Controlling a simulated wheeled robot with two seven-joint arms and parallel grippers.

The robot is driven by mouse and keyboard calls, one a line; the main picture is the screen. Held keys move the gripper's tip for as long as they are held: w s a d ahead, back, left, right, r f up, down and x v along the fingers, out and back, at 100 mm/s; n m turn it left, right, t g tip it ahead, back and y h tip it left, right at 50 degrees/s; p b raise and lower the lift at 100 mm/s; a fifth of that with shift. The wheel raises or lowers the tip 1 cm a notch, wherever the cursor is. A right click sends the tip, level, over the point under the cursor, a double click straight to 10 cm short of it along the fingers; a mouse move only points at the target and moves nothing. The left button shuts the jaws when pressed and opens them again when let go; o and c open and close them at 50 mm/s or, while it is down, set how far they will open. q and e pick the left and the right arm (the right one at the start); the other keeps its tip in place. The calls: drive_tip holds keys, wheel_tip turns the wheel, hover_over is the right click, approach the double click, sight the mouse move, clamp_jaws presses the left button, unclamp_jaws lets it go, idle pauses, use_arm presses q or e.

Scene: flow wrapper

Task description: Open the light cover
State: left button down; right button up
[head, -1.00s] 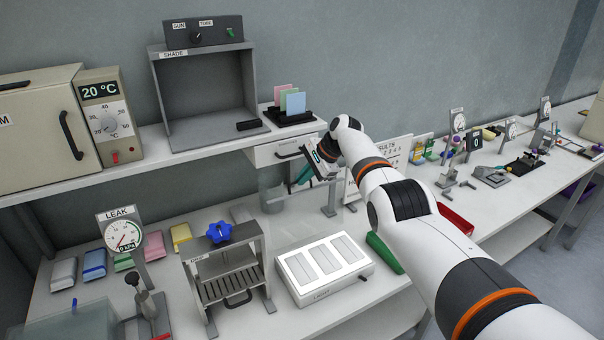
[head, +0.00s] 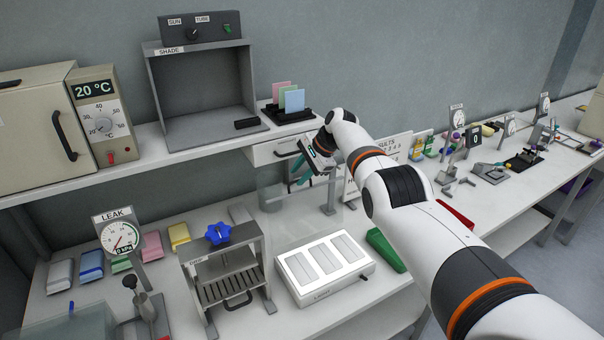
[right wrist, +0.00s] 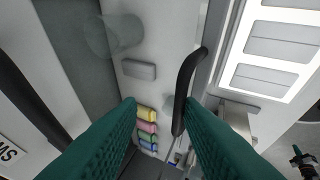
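The light box (head: 300,291) stands on the lower bench with bright white panels. It also shows at the upper right of the right wrist view (right wrist: 222,80). A faint clear sheet (head: 310,215), seemingly the light cover, appears raised behind the box; its edges are hard to make out. In the right wrist view a black bar handle (right wrist: 184,85) lies just inside my right fingertip, with a grey strip beside it. My right gripper (head: 301,170) is above and behind the box. Its green fingers (right wrist: 161,103) are apart, with nothing clamped between them. My left gripper is out of view.
A drawer with a black handle (head: 288,154) sits under the shelf, close behind my right gripper. A clear beaker (head: 271,198) stands below it. A press with a blue knob (head: 218,233) is left of the box; a green tray (head: 386,250) is right.

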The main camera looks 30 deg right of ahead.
idle(0.3)
drive_tip(key=shift+s, duration=0.1)
drive_tip(key=shift+d+r+p, duration=0.1)
drive_tip(key=shift+r+p, duration=0.15)
drive_tip(key=shift+p, duration=0.15)
drive_tip(key=shift+p+v, duration=0.85)
drive_tip(key=shift+p, duration=0.15)
drive_tip(key=b+v, duration=0.3)
drive_tip(key=v, duration=0.6)
drive_tip(key=shift+s+r, duration=0.2)
drive_tip(key=shift+r, duration=0.1)
drive_tip(key=shift+d, duration=0.15)
